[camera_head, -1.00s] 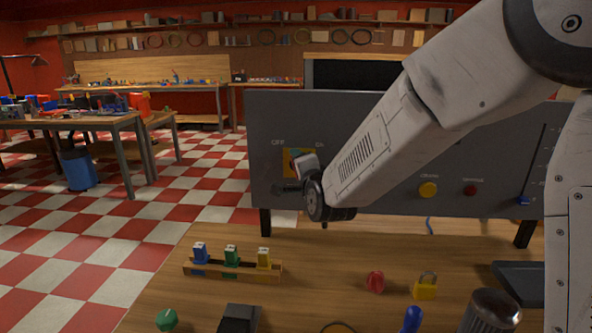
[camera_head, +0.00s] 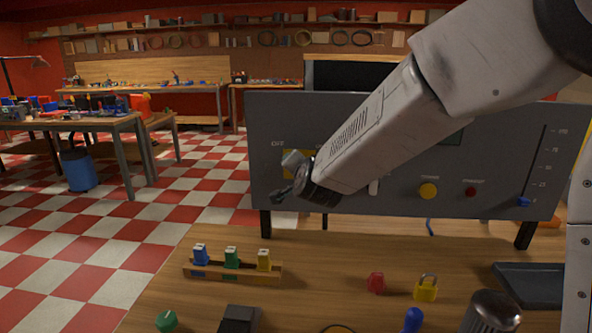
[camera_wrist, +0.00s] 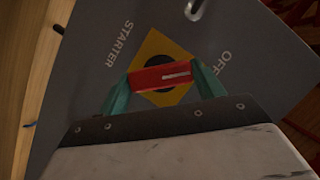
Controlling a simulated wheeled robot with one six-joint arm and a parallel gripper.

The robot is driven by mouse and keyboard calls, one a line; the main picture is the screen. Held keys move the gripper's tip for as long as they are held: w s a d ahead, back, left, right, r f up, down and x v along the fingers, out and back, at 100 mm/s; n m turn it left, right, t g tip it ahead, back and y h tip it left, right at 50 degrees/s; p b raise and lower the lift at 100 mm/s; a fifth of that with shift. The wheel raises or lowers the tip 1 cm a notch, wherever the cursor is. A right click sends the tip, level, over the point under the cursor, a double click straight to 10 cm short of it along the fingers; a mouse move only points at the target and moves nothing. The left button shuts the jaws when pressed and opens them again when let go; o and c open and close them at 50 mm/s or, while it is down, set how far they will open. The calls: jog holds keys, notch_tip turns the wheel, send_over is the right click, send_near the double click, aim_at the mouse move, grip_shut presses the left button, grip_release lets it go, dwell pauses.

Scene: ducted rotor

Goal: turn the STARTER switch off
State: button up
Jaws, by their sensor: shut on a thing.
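The STARTER switch (camera_wrist: 162,76) shows in the wrist view as a red handle with a white line, over a yellow plate (camera_wrist: 152,46) with a dark round centre. My gripper (camera_wrist: 160,82) has its two green fingers at either end of the red handle and is shut on it. The words STARTER and OFF are printed on the grey panel beside the plate. In the head view the yellow plate (camera_head: 294,166) is partly visible at the panel's left side, and my gripper and wrist cover the handle.
The grey control panel (camera_head: 400,113) stands on the wooden table. A rack (camera_head: 233,271) with coloured pieces, a yellow padlock (camera_head: 425,289) and a red knob (camera_head: 376,283) lie in front.

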dwell(0.3)
jog(key=o, duration=1)
jog(key=shift+c, duration=0.2)
jog(key=shift+s, duration=0.1)
jog(key=v, duration=0.7)
jog(key=shift+s, duration=0.3)
jog(key=shift+d+r, duration=0.1)
